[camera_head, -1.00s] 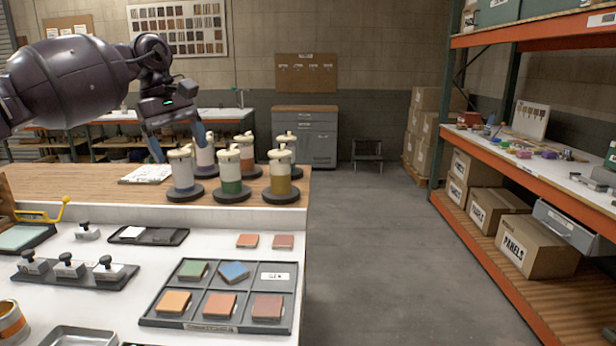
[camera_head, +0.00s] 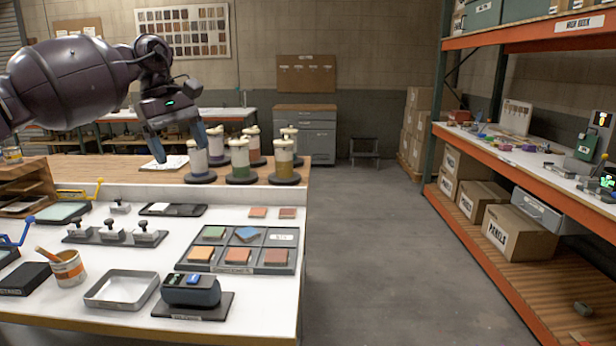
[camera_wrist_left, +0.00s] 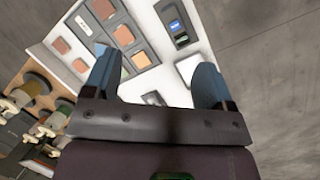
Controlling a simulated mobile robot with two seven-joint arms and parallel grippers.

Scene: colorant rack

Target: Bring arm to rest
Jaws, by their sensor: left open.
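My left arm (camera_head: 75,78) reaches in from the left in the head view. My left gripper (camera_head: 180,150) is open and empty, held above the raised wooden counter beside the colorant canisters. Its two blue fingers also show spread apart in the left wrist view (camera_wrist_left: 162,90), with nothing between them but the bench below. A canister with a purple band (camera_head: 200,164), one with a green band (camera_head: 240,162) and one with an ochre band (camera_head: 284,162) stand upright on dark round bases. More canisters stand behind them. My right gripper is not in view.
The white bench (camera_head: 60,315) holds a compartment tray (camera_head: 237,268) of coloured tiles, stamps (camera_head: 112,232), an empty metal tray (camera_head: 121,290), a paint can (camera_head: 68,268) and a dark device (camera_head: 191,290). An orange shelf rack (camera_head: 500,155) stands right. The floor (camera_head: 380,250) between is clear.

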